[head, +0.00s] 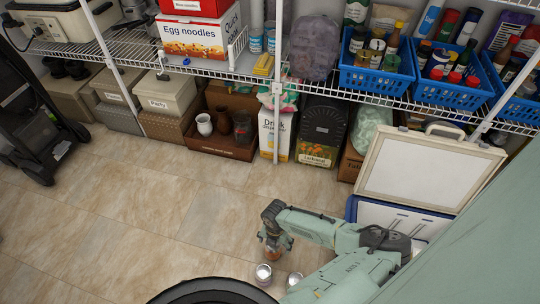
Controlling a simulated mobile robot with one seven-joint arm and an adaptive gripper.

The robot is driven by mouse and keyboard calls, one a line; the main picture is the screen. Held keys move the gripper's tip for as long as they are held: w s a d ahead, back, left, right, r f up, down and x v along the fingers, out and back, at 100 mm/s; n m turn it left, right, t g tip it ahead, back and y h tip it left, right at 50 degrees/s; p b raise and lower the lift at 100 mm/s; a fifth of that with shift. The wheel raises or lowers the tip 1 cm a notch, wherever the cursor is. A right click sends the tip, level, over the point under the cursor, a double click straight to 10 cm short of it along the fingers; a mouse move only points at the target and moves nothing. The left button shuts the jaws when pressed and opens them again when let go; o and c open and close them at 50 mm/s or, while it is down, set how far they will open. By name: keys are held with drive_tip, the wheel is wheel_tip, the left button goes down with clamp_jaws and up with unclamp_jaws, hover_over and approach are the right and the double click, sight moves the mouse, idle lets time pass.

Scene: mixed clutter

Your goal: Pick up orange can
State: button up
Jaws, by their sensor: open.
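My gripper (271,252) points down over the tiled floor, low in the middle of the head view. Its jaws are open. An orange can (284,241) shows right at the fingers, largely hidden behind the gripper. I cannot tell whether the fingers touch it or are around it.
A silver-topped can (263,273) stands just below the gripper, and another (294,279) is to its right beside my arm. An open case (430,168) stands at the right. A wire shelf (210,69) with goods runs along the back. The tiled floor (130,220) at left is clear.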

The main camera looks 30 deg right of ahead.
drive_tip(key=f, duration=0.5)
drive_tip(key=f+b, duration=0.1)
drive_tip(key=f, duration=0.2)
drive_tip(key=shift+w+f, duration=0.1)
drive_tip(key=shift+w, duration=0.2)
drive_tip(key=c, duration=1.6)
